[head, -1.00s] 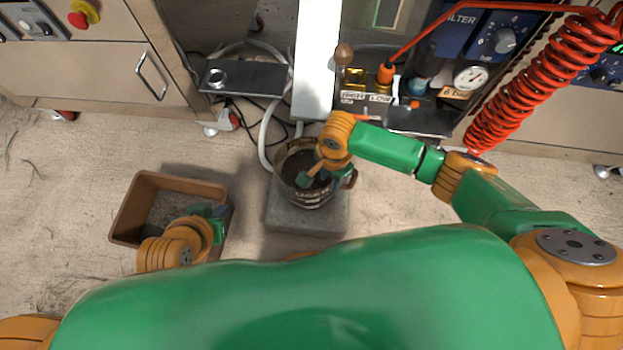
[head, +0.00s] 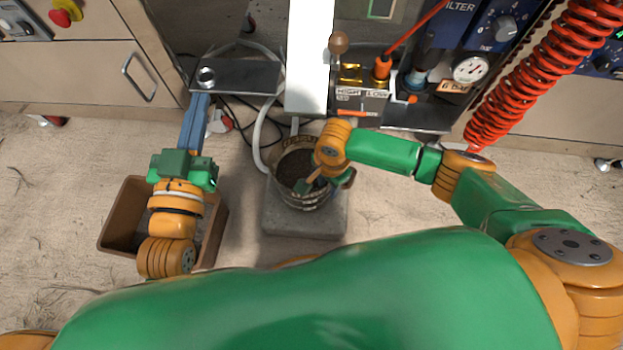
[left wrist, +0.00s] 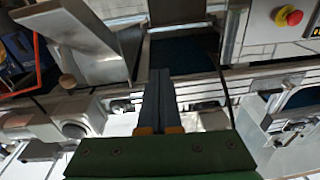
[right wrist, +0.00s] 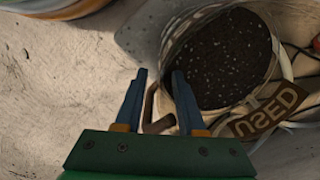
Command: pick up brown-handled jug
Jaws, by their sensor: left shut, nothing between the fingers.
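The jug (head: 312,200) is a round pale vessel filled with dark grains, standing upright on a grey block (head: 280,222) in the head view. In the right wrist view the jug (right wrist: 270,82) carries a brown label, and its brown handle (right wrist: 158,124) is on the side facing my gripper. My right gripper (right wrist: 158,82) is open, with its fingers on either side of the handle; I cannot tell whether they touch it. My right wrist partly hides the jug in the head view. My left gripper (head: 203,97) is shut and empty, reaching toward a dark shelf (head: 240,75).
A brown bin (head: 120,222) stands on the floor under my left arm. A machine with gauge (head: 470,69), knobs and a coiled red hose (head: 520,85) is behind on the right. A white column (head: 307,60) rises behind the jug. Floor right of the block is clear.

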